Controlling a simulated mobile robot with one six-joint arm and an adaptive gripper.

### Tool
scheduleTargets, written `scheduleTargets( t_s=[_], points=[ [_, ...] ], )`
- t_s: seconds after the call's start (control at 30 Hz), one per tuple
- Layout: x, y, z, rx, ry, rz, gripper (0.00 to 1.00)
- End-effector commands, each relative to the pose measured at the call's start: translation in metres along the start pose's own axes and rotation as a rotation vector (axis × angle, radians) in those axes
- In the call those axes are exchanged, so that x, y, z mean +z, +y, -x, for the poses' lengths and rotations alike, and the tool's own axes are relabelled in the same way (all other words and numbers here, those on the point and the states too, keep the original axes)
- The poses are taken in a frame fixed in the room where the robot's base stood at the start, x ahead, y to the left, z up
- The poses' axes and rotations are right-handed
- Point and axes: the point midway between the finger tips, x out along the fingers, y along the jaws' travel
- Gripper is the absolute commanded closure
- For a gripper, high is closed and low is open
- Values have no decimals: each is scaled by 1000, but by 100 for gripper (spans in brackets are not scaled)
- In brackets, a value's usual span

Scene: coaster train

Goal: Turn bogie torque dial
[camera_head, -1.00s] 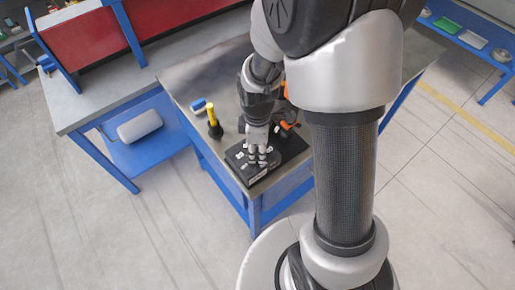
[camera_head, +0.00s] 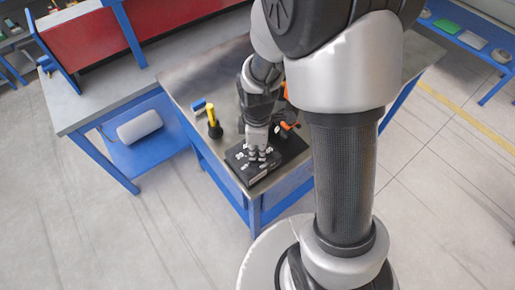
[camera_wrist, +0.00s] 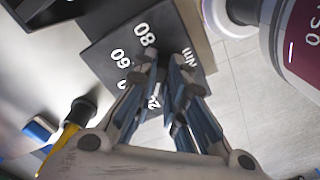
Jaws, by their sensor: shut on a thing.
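The torque dial's black plate (camera_head: 240,167) lies on the metal-topped table near its front corner. In the wrist view the plate (camera_wrist: 107,46) carries white numbers such as 80, 60 and 20, and the letters Nm. My gripper (camera_head: 257,160) points down onto the plate. In the wrist view its two fingers (camera_wrist: 165,68) are close together over the middle of the plate, shut on the dial knob. The fingers hide the knob, so its pointer and setting cannot be read.
A yellow and black tool (camera_head: 213,122) stands left of the plate, with a blue block (camera_head: 198,104) behind it. An orange and black tool (camera_head: 289,127) lies close behind the plate, right of my gripper. A grey table (camera_head: 85,98) adjoins at left.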

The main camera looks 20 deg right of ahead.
Motion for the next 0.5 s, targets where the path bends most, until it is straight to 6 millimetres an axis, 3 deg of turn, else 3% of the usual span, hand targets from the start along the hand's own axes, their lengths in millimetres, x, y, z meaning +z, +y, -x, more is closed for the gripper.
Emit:
scheduleTargets(
  t_s=[0.5],
  points=[
    [0,-2,1,0,0,-351,100]
  ],
)
